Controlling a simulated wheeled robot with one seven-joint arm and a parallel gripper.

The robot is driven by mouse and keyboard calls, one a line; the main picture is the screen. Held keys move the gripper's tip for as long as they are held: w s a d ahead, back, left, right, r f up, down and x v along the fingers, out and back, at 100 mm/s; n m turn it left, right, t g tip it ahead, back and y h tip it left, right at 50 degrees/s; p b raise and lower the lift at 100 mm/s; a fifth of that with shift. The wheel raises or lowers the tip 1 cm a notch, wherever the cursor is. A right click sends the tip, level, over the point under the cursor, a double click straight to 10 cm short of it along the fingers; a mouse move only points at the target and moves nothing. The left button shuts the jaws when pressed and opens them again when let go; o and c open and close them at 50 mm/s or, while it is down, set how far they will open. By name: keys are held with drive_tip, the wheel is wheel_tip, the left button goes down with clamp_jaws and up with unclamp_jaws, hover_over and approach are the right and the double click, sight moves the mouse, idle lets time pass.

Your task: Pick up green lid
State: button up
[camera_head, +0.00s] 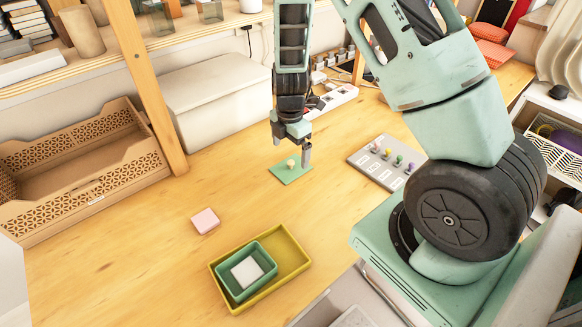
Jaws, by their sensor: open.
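The green lid (281,176) is a flat square plate with a pale round knob (290,163) on top. It lies on the wooden table in the middle of the view. My gripper (296,155) points down just above the lid, near its knob and back right side. Its fingers are open. From this view I cannot tell whether a finger touches the knob or the lid.
A yellow tray (292,243) with a green box (228,287) in it stands at the front. A pink block (205,221) lies to the left. A grey board with coloured knobs (366,161) lies right of the lid. A wooden crate (78,204) and post (150,90) stand left.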

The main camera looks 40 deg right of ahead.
sight(290, 162)
drive_tip(key=shift+f+p, duration=0.5)
drive_tip(key=shift+f, duration=2.1)
drive_tip(key=c, duration=1.1)
